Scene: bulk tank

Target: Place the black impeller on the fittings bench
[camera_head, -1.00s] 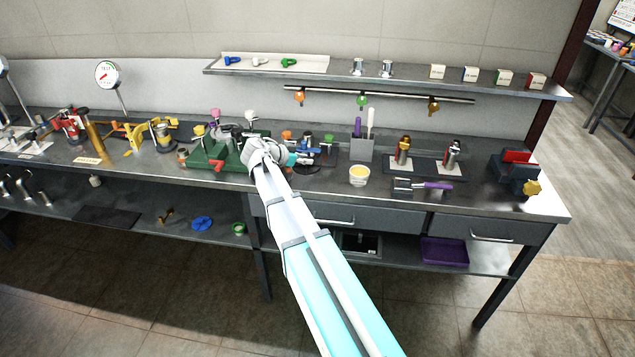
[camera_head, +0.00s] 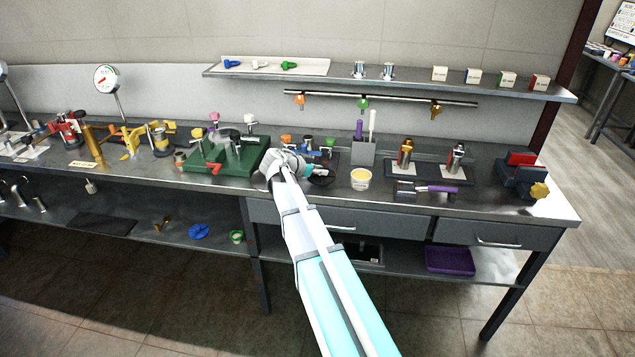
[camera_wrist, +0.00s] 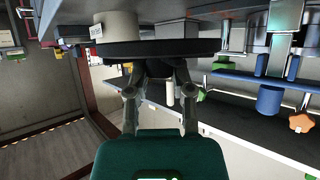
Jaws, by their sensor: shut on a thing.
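The black impeller shows as a dark disc at my gripper's fingertips in the wrist view (camera_wrist: 150,48). It also shows as a small dark round patch (camera_head: 321,179) just right of my gripper in the head view. My gripper (camera_wrist: 158,72) is closed on its underside in the wrist view, with the fingers partly hidden below the disc. In the head view my gripper (camera_head: 310,170) is over the front part of the grey metal bench (camera_head: 290,205). I cannot tell whether the impeller touches the bench top. No label naming the fittings bench is readable.
A green base with valve parts (camera_head: 225,157) stands left of my gripper. A white tub (camera_head: 361,179) is close on the right, with a grey pen holder (camera_head: 362,152) behind it. A purple-handled tool (camera_head: 427,190) lies farther right. A wall shelf (camera_head: 400,75) hangs above.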

